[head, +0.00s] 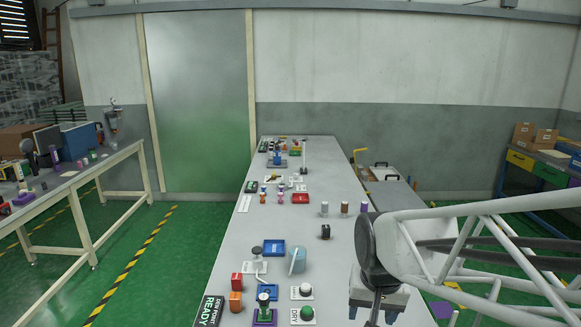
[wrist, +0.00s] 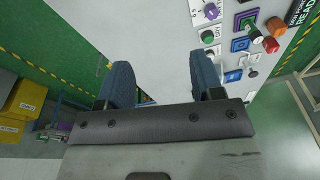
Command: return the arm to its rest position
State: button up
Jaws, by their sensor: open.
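My gripper (wrist: 160,75) is open in the wrist view, its two blue-padded fingers well apart with nothing held between them. Behind the gap lie the pale table top and a strip of green floor. In the head view my arm reaches in from the right, a white lattice with a dark round joint, over the near right edge of the long table (head: 340,215). The fingertips cannot be made out clearly there.
A workbench (head: 540,165) stands right.

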jog(key=s+d+r+n, duration=0.2)
jog(key=s+d+r, duration=0.1)
jog(key=s, duration=0.7)
jog(key=shift+s+d+r+t, duration=0.25)
jog(key=shift+r+t, duration=0.15)
jog(key=shift+r, duration=0.15)
